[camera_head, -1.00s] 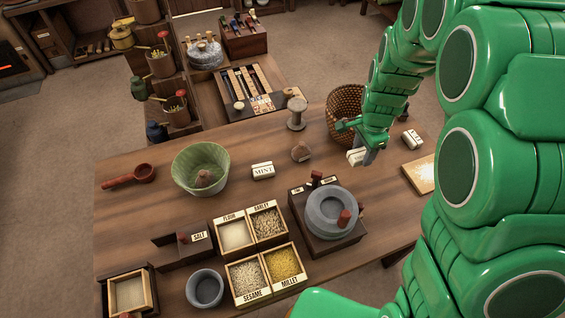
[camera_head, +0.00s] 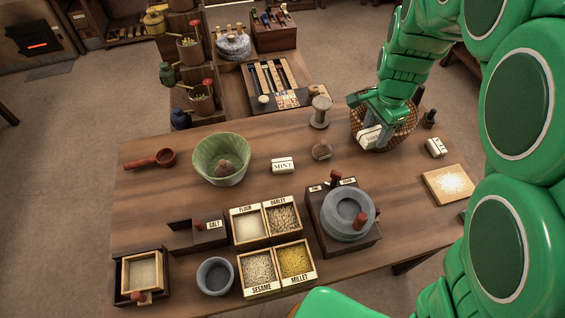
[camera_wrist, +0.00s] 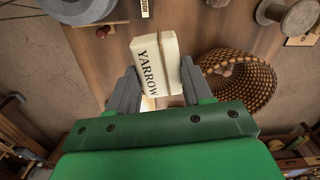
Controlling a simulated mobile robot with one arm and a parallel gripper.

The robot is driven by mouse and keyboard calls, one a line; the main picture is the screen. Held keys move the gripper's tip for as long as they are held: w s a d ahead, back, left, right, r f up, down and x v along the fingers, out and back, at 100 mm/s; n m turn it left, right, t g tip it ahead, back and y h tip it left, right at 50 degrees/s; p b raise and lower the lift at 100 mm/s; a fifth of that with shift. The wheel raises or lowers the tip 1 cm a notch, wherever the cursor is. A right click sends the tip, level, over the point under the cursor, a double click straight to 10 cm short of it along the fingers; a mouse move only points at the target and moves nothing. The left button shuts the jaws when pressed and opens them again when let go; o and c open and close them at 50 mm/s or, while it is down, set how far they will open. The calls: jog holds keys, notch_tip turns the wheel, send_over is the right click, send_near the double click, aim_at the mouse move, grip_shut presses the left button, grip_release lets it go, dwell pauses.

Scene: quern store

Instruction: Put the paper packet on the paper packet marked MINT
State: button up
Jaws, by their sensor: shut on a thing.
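My gripper (camera_head: 369,139) is shut on a white paper packet (camera_head: 368,137) and holds it in front of the wicker basket. In the wrist view the held packet (camera_wrist: 157,65) sits tilted between the grey fingers and reads YARROW. The packet marked MINT (camera_head: 283,165) lies flat on the table, left of my gripper, between the green bowl and the hand mill. Nothing is on top of it. Another white packet (camera_head: 436,147) lies at the right of the table; its label is too small to read surely.
A green bowl (camera_head: 221,160) stands left of the MINT packet. The stone mill (camera_head: 347,212), grain boxes (camera_head: 263,222) and wicker basket (camera_head: 407,129) are nearby. A board (camera_head: 449,185) lies right.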

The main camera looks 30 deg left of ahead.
jog(key=s+a+n, duration=0.7)
jog(key=s+a, duration=0.6)
jog(key=s, duration=0.4)
send_over(283, 162)
jog(key=f, duration=0.9)
jog(key=d+f, duration=0.1)
jog(key=f, duration=0.3)
jog(key=shift+s+f, duration=0.3)
jog(key=shift+s, duration=0.1)
jog(key=shift+w+a+f, duration=0.4)
jog(key=shift+a+f, duration=0.05)
jog(key=shift+f, duration=1.8)
jog(key=shift+f, duration=0.15)
